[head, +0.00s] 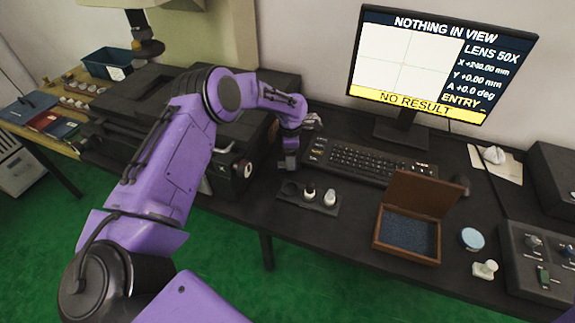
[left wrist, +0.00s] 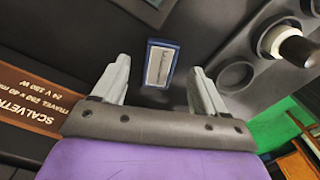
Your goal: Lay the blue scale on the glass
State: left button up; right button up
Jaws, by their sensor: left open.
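The blue scale (left wrist: 160,66) is a small blue-framed rectangle with a pale grey face. In the left wrist view it lies on a dark surface, beyond and between the fingertips of my left gripper (left wrist: 160,78). The gripper is open, and I see no contact between its fingers and the scale. In the head view my left gripper (head: 290,158) is low over the black bench, left of the keyboard; the scale is not distinguishable there. I cannot clearly make out the glass in either view. My right gripper is out of view.
A dark holder (head: 308,196) with small bottles stands close to my left gripper. The keyboard (head: 365,160), an open wooden box (head: 378,240), a light-blue round piece (head: 472,239) and a control box (head: 540,262) are to the right. The monitor (head: 440,65) reads "NOTHING IN VIEW".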

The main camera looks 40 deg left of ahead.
pick_arm(q)
jog(key=shift+f, duration=1.6)
jog(key=shift+r, duration=0.15)
jog(key=c, duration=1.3)
